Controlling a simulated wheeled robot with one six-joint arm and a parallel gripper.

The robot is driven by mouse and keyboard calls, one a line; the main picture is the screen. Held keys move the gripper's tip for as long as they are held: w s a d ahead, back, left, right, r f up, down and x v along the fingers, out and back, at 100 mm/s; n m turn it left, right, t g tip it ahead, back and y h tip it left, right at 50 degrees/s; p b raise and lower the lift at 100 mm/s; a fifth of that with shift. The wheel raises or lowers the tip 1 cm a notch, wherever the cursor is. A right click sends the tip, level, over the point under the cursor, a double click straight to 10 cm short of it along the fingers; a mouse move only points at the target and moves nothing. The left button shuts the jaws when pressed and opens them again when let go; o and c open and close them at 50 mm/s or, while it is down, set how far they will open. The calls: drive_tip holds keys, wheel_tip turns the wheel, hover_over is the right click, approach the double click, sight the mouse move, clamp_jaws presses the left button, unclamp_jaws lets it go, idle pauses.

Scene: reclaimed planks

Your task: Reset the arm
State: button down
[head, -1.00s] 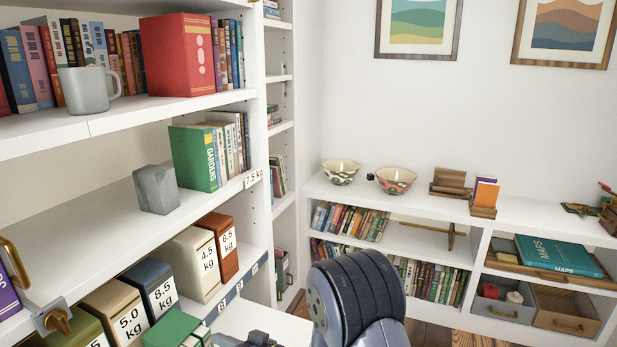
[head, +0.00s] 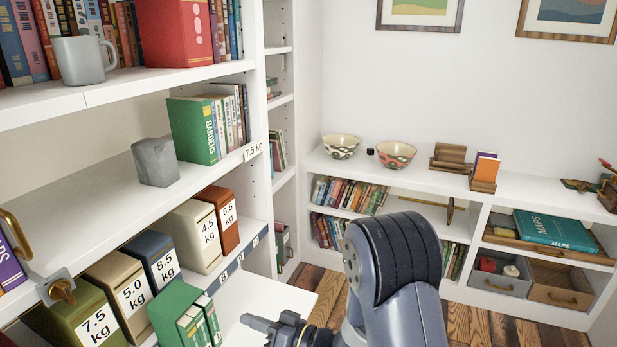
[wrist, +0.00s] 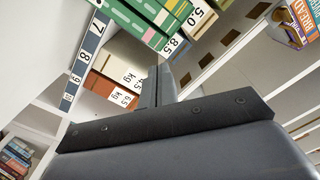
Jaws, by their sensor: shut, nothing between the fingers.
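My gripper (head: 262,325) is at the bottom middle of the head view, shut and empty, pointing left over a white surface in front of the lower left shelf. My arm rises to its right. In the wrist view my gripper's dark fingers (wrist: 158,88) are together, with labelled boxes beyond them. A small stack of green books (head: 182,318) is just left of the gripper; a gap shows between them in the head view.
Weight-labelled boxes, such as the 8.5 kg box (head: 152,262) and the 6.5 kg box (head: 220,220), line the lower left shelf. A grey block (head: 156,162) sits on the shelf above. A low white bookcase (head: 440,180) with bowls stands at the back. Wooden floor shows between.

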sight(209, 304)
drive_tip(key=x, duration=0.8)
drive_tip(key=shift+a, duration=0.35)
drive_tip(key=p+v, duration=0.1)
drive_tip(key=v, duration=0.3)
drive_tip(key=shift+d, duration=0.15)
drive_tip(key=shift+w, duration=0.1)
